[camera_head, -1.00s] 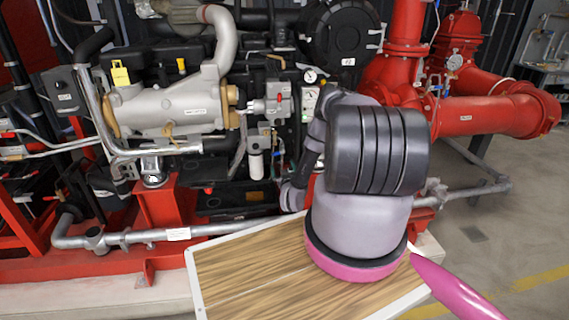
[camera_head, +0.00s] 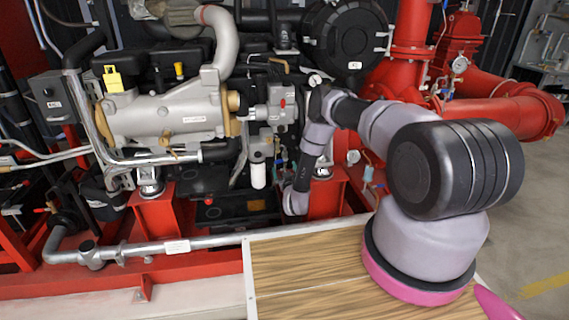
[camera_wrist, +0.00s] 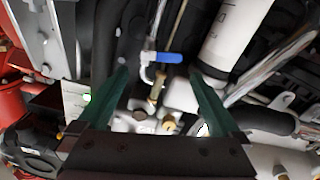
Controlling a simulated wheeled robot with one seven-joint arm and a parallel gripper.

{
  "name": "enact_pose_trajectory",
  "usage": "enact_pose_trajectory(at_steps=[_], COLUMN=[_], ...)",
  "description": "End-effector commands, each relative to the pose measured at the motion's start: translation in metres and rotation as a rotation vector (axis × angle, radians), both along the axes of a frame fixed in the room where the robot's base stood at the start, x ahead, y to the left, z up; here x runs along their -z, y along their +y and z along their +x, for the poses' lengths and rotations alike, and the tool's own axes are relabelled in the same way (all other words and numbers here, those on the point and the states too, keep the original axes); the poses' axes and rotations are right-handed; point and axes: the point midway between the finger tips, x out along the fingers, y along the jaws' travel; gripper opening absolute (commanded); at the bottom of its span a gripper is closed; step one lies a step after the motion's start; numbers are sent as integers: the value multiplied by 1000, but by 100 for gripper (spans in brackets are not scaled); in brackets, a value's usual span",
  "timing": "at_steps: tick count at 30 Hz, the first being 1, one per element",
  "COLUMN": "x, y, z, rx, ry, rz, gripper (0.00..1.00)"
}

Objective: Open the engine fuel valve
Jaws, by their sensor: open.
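A small valve with a blue lever (camera_wrist: 170,57) shows in the wrist view, above the picture's middle. The lever lies roughly crosswise, and a brass fitting (camera_wrist: 156,88) sits below it. My gripper (camera_wrist: 158,74) is open, with one dark green finger on each side of the valve in the picture. Nothing is held between the fingers. I cannot tell how far the fingertips are from the lever. In the head view my arm reaches to the engine (camera_head: 165,112), and the fingers are too small to make out there.
A white cylinder (camera_wrist: 234,35) stands close to the right finger in the wrist view; a white cylinder also hangs on the engine in the head view (camera_head: 258,175). Hoses and pipes crowd around. A grey pipe (camera_head: 205,241) runs along the red base frame. Large red pipes (camera_head: 495,112) stand at right.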

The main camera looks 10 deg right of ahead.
Motion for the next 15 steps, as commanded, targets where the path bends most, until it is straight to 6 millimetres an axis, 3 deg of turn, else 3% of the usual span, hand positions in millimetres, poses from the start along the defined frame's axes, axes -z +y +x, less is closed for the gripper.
enact_pose_trajectory(at_steps=[6,15], x=[0,0], y=[1,0], z=[38,56], rx=[0,-1], ry=[-2,0], rz=[0,0], gripper=[100,100])
